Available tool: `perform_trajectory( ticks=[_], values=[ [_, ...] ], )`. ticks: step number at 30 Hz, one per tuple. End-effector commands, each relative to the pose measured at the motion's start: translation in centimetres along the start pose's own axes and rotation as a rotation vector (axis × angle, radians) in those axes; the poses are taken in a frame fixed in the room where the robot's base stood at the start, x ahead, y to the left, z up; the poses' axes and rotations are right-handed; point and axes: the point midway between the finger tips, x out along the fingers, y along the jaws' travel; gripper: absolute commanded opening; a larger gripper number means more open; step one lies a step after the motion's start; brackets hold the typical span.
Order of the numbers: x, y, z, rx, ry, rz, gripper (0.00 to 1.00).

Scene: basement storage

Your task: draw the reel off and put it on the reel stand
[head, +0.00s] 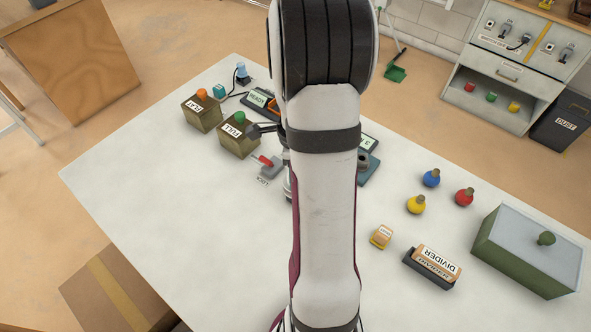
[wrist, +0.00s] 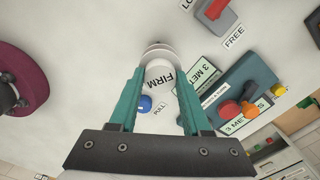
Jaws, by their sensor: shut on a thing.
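My gripper (wrist: 160,80) has two teal fingers, set apart and shut on a pale, round, stepped piece (wrist: 158,54) at their tips, which I take to be the reel. In the wrist view a white surface marked FIRM shows between the fingers, with a blue knob (wrist: 145,103) by a PULL label. Whether the reel is still seated on something below is hidden. In the head view my arm covers the reel and most of the gripper. I cannot make out which thing is the reel stand.
A red lever (wrist: 215,10) stands by a FREE label. A teal unit (wrist: 262,72) with coloured knobs is right of the fingers. Two button boxes (head: 238,139) stand left of my arm. Coloured bulbs (head: 432,178), a DIVIDER tray (head: 428,274) and a green box (head: 520,262) stand right. The table's left front is clear.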

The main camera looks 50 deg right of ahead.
Motion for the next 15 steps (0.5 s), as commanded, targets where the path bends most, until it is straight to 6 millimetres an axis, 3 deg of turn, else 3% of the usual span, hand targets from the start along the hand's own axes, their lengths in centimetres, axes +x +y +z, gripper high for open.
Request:
perform_trajectory(
  ticks=[15],
  values=[
    [1.3,0.0,0.0,0.0,0.0,0.001,0.0]
  ],
)
